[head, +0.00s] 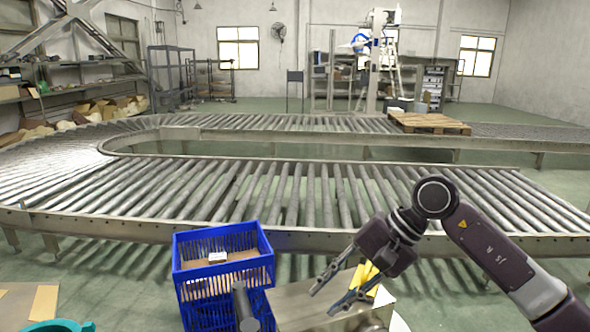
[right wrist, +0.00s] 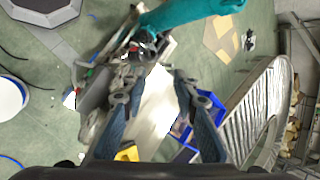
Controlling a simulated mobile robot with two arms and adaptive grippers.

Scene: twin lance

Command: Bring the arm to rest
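My right gripper (head: 323,302) is in the lower right of the head view, on a dark arm that comes in from the right. Its two fingers are spread apart with nothing between them. In the right wrist view, the gripper (right wrist: 154,84) also shows open and empty, above a pale flat surface. My left gripper cannot be made out in either view.
A blue crate (head: 222,248) stands left of my right gripper, holding a small white item. A pale surface (head: 300,303) and yellow parts (head: 366,277) lie close to the gripper. A roller conveyor (head: 300,197) crosses behind, with a wooden pallet (head: 430,123) on it.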

